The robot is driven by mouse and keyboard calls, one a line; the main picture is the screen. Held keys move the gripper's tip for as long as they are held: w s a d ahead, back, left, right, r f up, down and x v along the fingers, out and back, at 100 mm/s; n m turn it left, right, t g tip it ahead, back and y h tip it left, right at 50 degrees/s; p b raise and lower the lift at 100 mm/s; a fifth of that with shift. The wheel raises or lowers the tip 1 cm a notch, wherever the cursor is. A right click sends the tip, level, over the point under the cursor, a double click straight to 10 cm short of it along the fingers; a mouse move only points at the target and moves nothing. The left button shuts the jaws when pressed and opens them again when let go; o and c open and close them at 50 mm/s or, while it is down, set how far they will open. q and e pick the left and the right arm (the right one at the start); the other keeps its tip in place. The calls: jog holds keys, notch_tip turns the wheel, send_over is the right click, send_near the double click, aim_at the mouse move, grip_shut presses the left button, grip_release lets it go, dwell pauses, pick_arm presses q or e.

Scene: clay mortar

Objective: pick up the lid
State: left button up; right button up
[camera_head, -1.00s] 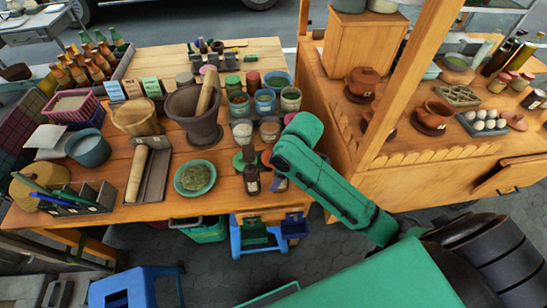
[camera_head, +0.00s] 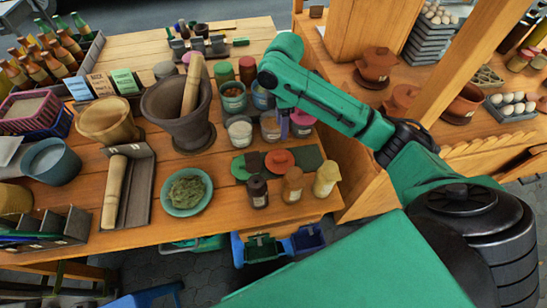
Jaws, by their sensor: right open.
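Several flat round pieces that look like lids lie near the table's right front: a green one (camera_head: 239,168) and an orange-red one (camera_head: 280,161), with a dark piece (camera_head: 253,161) between them. I cannot tell which one the task means. My right gripper (camera_head: 284,124) points down under the green arm, open, small and partly hidden among the jars. It is behind the orange-red lid and apart from it. My left gripper is out of view.
Three small bottles stand in front of the lids: dark (camera_head: 258,191), brown (camera_head: 293,184) and yellow (camera_head: 326,179). A white jar (camera_head: 240,132) and a pink-topped jar (camera_head: 302,122) flank the gripper. A mortar (camera_head: 178,112) and a green plate (camera_head: 186,192) stand left.

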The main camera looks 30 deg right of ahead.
aim_at(280, 157)
notch_tip(280, 157, down, 15)
jog(key=p, duration=0.2)
jog(key=shift+a+f+p, duration=0.1)
jog(key=shift+p, duration=0.3)
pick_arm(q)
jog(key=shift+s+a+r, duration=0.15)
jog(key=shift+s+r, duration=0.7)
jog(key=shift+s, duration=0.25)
pick_arm(e)
grip_shut()
